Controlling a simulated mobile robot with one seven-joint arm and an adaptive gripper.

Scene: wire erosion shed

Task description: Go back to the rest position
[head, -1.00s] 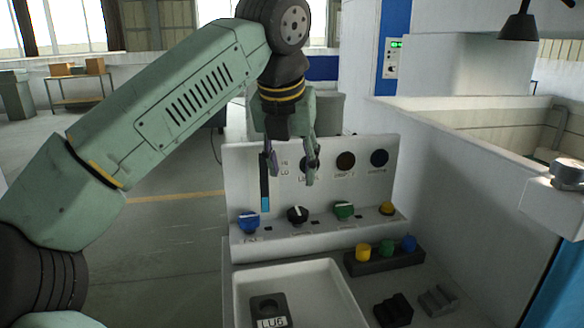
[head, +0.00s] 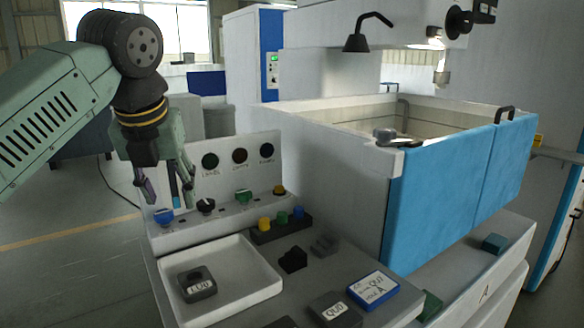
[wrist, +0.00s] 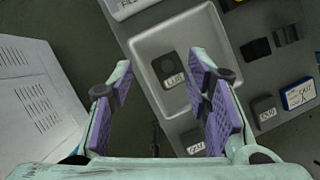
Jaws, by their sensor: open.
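My gripper (head: 168,192) hangs from my raised arm in the head view, fingers pointing down, at the left end of the control panel (head: 230,160). Its two fingers with purple pads are apart, and nothing is between them. In the wrist view the open gripper (wrist: 163,85) shows the floor and the white tray (wrist: 146,47) beyond its fingers. The dark block marked LUG (head: 196,284) lies in the tray, apart from my gripper. It also shows in the wrist view (wrist: 171,70).
The panel has coloured knobs, including a blue one (head: 164,216). A rack of coloured caps (head: 282,226), dark blocks and a blue-edged card (head: 373,289) lie right of the tray. The machine tank with blue doors (head: 455,195) stands at right. Open floor (head: 60,262) is at left.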

